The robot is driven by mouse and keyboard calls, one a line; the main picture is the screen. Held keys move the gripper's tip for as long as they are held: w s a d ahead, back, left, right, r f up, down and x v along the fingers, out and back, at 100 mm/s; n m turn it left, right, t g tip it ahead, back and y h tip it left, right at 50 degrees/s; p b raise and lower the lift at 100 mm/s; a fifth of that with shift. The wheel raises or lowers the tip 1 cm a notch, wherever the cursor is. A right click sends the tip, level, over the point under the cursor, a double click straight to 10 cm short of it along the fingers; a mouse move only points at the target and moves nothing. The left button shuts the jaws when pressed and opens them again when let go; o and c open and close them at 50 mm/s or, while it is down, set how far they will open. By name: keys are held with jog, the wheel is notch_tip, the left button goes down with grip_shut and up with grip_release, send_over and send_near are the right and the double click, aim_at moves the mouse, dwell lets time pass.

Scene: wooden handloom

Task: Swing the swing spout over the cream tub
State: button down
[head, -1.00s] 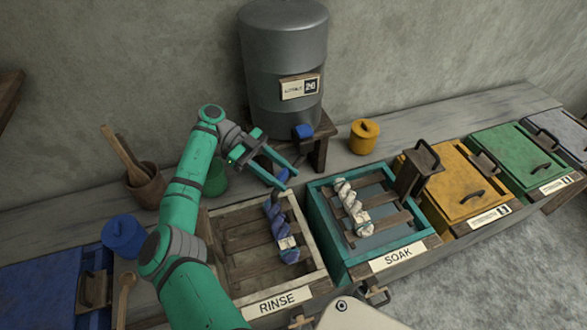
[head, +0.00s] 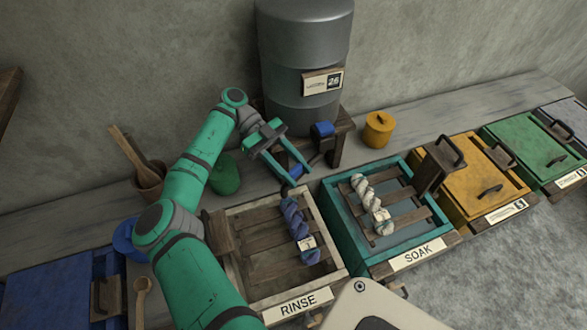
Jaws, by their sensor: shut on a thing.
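The cream tub (head: 334,226), labelled RINSE, is a pale wooden frame with slats across it, left of the teal SOAK tub. The grey tank (head: 303,60) stands behind on a wooden stand, with a blue fitting (head: 322,129) low on its front. My gripper (head: 293,178) is near the back edge of the cream tub, in front of the tank. Its jaws are shut on the swing spout (head: 286,190), a dark, slim piece of which little shows. The fingers hide most of the spout, and its link to the tank is hard to make out.
A twisted blue skein (head: 297,225) lies on the cream tub's slats. A pale skein (head: 370,205) lies on the teal tub (head: 335,215). A green pot (head: 224,176) and a yellow pot (head: 378,129) stand on the bench. Lidded yellow and green tubs are at right.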

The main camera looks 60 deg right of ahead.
jog(key=c, duration=1.1)
grip_release()
jog(key=shift+w, duration=0.2)
jog(key=shift+s+d, duration=0.15)
jog(key=shift+s, duration=0.1)
jog(key=shift+v, duration=2.95)
jog(key=shift+w+d+r, duration=0.15)
jog(key=shift+w+r, duration=0.2)
jog(key=shift+w, duration=0.3)
